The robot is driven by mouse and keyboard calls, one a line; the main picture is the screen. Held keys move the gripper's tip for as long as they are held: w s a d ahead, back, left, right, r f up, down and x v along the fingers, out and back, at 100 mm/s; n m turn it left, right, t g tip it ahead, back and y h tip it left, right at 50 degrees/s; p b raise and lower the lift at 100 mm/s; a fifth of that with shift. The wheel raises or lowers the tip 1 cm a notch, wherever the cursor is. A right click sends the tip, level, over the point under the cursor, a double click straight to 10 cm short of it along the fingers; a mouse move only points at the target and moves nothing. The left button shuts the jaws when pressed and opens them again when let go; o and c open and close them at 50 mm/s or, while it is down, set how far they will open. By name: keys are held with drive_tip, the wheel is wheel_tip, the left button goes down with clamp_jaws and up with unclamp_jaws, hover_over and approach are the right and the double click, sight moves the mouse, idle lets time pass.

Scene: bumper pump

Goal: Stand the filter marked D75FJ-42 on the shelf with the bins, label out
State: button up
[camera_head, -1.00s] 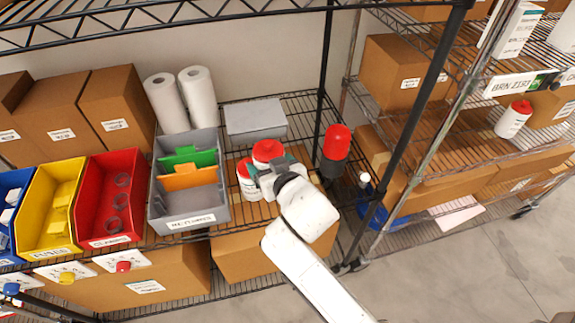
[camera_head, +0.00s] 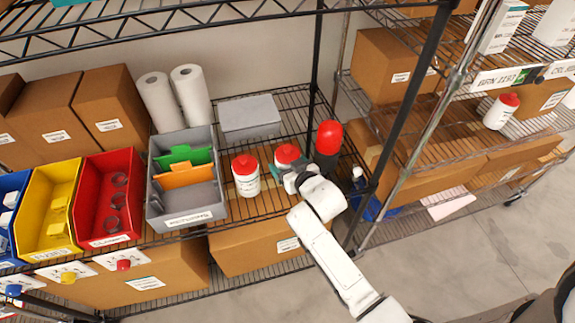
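Two white filters with red caps are on the wire shelf beside the bins. The left filter (camera_head: 245,178) stands upright just right of the grey bin, with print facing out that is too small to read. The right filter (camera_head: 287,154) is partly hidden behind my gripper (camera_head: 289,176). My gripper's fingers appear closed around its body, and its label is hidden. I cannot tell whether its base touches the shelf (camera_head: 250,212). The marking D75FJ-42 is not readable on either filter.
A dark cylinder with a red top (camera_head: 329,138) stands close right of the held filter, by the rack post. The grey bin (camera_head: 187,205), red bin (camera_head: 108,205) and yellow bin (camera_head: 52,215) are left. A grey box (camera_head: 250,118) lies behind. Another red-capped bottle (camera_head: 500,112) is on the right rack.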

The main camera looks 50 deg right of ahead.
drive_tip(key=shift+f, duration=0.1)
drive_tip(key=shift+f, duration=0.15)
drive_tip(key=o, duration=1.4)
drive_tip(key=shift+o, duration=0.2)
drive_tip(key=shift+r, duration=0.25)
drive_tip(key=v, duration=1.2)
drive_tip(key=s+a+f+n+g+y, duration=0.2)
drive_tip(key=s+a+g, duration=0.3)
drive_tip(key=s, duration=0.3)
drive_tip(key=s+a+f+n+g+y, duration=0.2)
drive_tip(key=s+a+f+g+y, duration=0.1)
drive_tip(key=s, duration=0.5)
drive_tip(key=a+f+g, duration=0.1)
drive_tip(key=a+g, duration=0.1)
drive_tip(key=g, duration=0.1)
drive_tip(key=shift+a+b, duration=0.4)
